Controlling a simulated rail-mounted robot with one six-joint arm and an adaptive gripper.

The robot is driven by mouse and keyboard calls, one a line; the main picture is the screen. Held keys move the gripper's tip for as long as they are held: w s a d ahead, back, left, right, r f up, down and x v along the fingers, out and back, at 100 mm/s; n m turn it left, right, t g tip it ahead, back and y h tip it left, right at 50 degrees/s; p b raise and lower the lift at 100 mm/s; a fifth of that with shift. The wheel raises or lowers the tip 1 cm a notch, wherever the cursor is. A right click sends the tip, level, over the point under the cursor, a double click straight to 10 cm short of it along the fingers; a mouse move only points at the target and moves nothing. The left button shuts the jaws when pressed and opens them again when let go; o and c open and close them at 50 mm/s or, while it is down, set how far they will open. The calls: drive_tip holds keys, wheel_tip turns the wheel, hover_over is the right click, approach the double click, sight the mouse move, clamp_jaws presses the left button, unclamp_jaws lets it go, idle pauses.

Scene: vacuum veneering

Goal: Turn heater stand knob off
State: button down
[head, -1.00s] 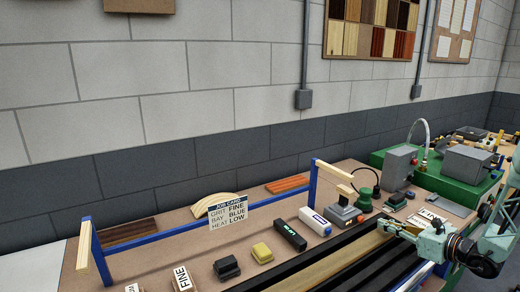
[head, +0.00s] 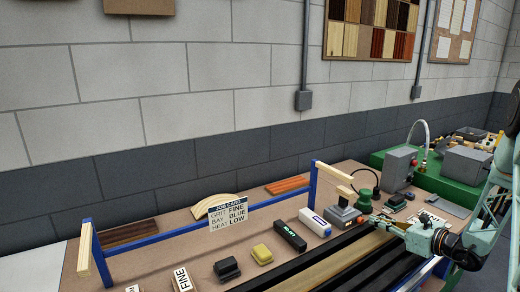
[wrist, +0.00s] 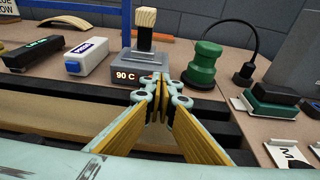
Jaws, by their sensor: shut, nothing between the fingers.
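The heater stand (head: 343,214) is a grey box on the bench with a wood-handled tool (head: 346,191) standing in it. It also shows in the wrist view (wrist: 115,69), with its front display (wrist: 125,77) reading "90 C". My gripper (head: 370,217) is shut and empty, its fingertips (wrist: 158,79) pointing at the right part of the stand's front. The fingers cover that part in the wrist view. A small reddish spot shows there in the head view, too small to identify. I cannot make out the knob or whether the fingertips touch it.
A green round-topped tool (wrist: 204,66) stands just right of the stand. The job card (head: 229,215) reads grit fine, bay blue, heat low. Dark rails (head: 335,265) run along the front.

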drive_tip(key=shift+w+a+b, duration=0.2)
drive_tip(key=shift+w+a, duration=0.2)
drive_tip(key=shift+w, duration=0.25)
drive_tip(key=shift+w+a+b, duration=0.2)
drive_tip(key=shift+w+a, duration=0.15)
drive_tip(key=shift+w, duration=0.25)
drive_tip(key=shift+s+a+b, duration=0.3)
drive_tip(key=shift+a+b, duration=0.45)
drive_tip(key=shift+b, duration=0.1)
idle(0.4)
drive_tip(key=shift+s+a+f+b, duration=0.2)
drive_tip(key=shift+s+a+b, duration=0.05)
drive_tip(key=shift+b, duration=0.2)
drive_tip(key=shift+r, duration=0.55)
idle(0.4)
drive_tip(key=shift+d, duration=0.1)
drive_tip(key=shift+s+d+b, duration=0.15)
drive_tip(key=shift+s+d, duration=0.35)
drive_tip(key=shift+s, duration=0.35)
drive_tip(key=shift+s+d+b, duration=0.1)
drive_tip(key=shift+s+d, duration=0.35)
drive_tip(key=shift+s, duration=0.4)
drive_tip(key=shift+s+d+b, duration=0.15)
drive_tip(key=shift+s+d, duration=0.35)
drive_tip(key=shift+s, duration=0.35)
